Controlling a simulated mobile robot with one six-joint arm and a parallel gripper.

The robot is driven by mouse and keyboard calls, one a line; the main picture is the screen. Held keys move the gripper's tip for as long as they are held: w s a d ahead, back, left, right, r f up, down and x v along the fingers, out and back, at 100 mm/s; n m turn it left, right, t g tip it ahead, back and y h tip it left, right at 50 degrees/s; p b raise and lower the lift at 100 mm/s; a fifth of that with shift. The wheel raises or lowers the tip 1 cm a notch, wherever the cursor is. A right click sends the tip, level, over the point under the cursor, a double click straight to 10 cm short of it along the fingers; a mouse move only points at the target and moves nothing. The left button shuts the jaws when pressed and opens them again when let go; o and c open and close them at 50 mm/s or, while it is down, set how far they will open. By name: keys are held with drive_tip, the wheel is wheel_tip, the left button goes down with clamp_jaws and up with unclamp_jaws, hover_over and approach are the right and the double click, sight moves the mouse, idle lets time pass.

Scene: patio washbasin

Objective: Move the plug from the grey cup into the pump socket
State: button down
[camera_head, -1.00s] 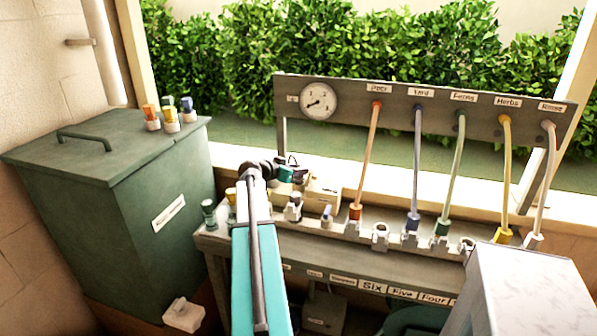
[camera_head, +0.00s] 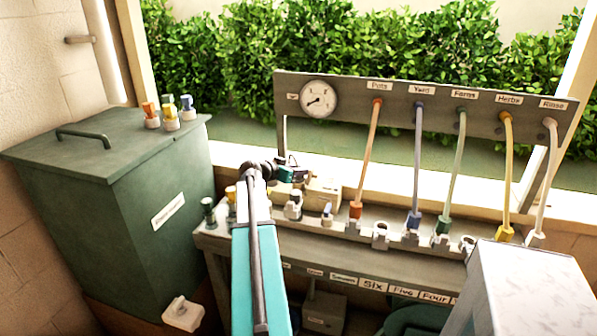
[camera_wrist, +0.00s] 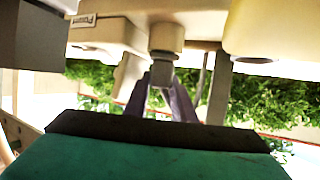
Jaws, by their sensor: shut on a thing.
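My gripper (camera_wrist: 161,88) shows in the wrist view with its two purple-grey fingers closed on a small grey plug (camera_wrist: 160,71). The plug's end meets a beige collar (camera_wrist: 166,38) next to a beige labelled body (camera_wrist: 112,32), which looks like the pump. I cannot tell how deep the plug sits in the collar. In the head view my gripper (camera_head: 290,174) is small and partly hidden by my arm, at the back of the bench beside a beige box (camera_head: 323,192). I cannot pick out the grey cup with certainty among the small holders on the bench.
A whitish holder (camera_head: 293,206) and a small grey-blue piece (camera_head: 327,213) stand in front of the box. A gauge panel (camera_head: 430,112) with several coloured hoses rises behind right. A green bin (camera_head: 110,200) stands left. A pale block (camera_head: 530,300) fills the lower right.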

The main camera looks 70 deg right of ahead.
drive_tip(key=shift+f, duration=0.15)
drive_tip(key=c, duration=1.8)
unclamp_jaws()
drive_tip(key=shift+o, duration=0.2)
drive_tip(key=shift+a, duration=0.1)
drive_tip(key=b+v, duration=0.2)
drive_tip(key=v, duration=0.9)
